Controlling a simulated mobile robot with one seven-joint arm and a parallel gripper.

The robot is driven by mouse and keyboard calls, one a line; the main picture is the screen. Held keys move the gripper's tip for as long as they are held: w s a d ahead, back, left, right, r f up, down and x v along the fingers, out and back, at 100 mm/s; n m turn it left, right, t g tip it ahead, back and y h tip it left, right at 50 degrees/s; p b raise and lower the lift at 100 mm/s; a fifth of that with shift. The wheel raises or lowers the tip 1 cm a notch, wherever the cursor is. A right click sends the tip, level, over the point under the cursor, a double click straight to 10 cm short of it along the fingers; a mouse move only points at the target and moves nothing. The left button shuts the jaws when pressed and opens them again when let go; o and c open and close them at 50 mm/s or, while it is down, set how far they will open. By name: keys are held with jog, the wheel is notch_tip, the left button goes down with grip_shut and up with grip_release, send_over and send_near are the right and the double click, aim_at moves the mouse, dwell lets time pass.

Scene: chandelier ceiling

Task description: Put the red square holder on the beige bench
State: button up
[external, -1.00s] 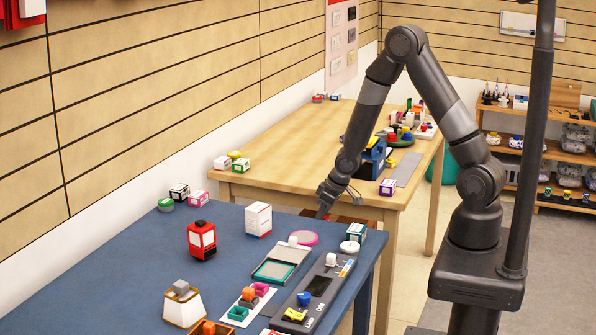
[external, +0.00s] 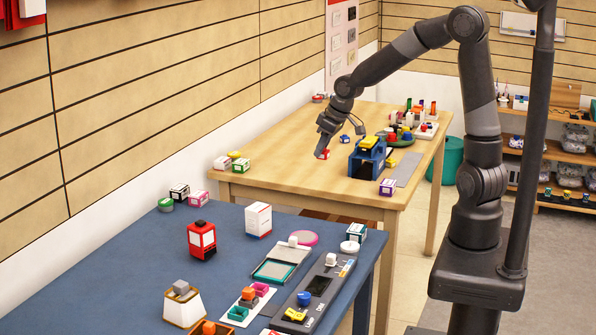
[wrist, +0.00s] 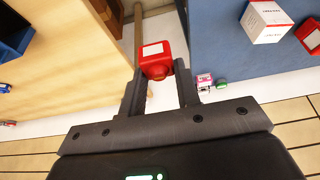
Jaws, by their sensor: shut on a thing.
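The red square holder (wrist: 156,65), with a pale panel on its face, sits between the two fingers of my gripper (wrist: 160,85) in the wrist view. My gripper (external: 323,140) is shut on it. In the external view, the red holder (external: 322,154) hangs at the fingertips, seen against the near left part of the beige bench (external: 270,170). I cannot tell its exact height, but no contact with the top is clear. In the wrist view the beige bench (wrist: 60,75) is on the left.
The blue bench (external: 130,270) in front holds a red lantern-like item (external: 201,240), a white box (external: 258,220) and trays. Small boxes (external: 232,162) stand at the beige bench's left edge. A blue stamp-like device (external: 368,158) stands right of my gripper. The middle of the beige top is largely clear.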

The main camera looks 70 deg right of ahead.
jog(key=w+a+n+y, duration=0.1)
jog(key=w+a+n, duration=0.25)
jog(key=a, duration=0.95)
jog(key=w+a+n+g+y, duration=0.15)
jog(key=w+a, duration=0.25)
jog(key=a, duration=0.9)
jog(key=w+a+n+y, duration=0.1)
jog(key=w+a+n, duration=0.3)
jog(key=a, duration=0.9)
jog(key=a+f, duration=0.4)
jog(key=s+a+f, duration=0.1)
jog(key=a+f, duration=0.7)
jog(key=a, duration=0.1)
jog(key=shift+s+a+f, duration=0.1)
jog(key=shift+s+f, duration=0.1)
jog(key=shift+s, duration=0.1)
jog(key=shift+a+f, duration=0.2)
jog(key=shift+f, duration=1.85)
jog(key=shift+f, duration=0.15)
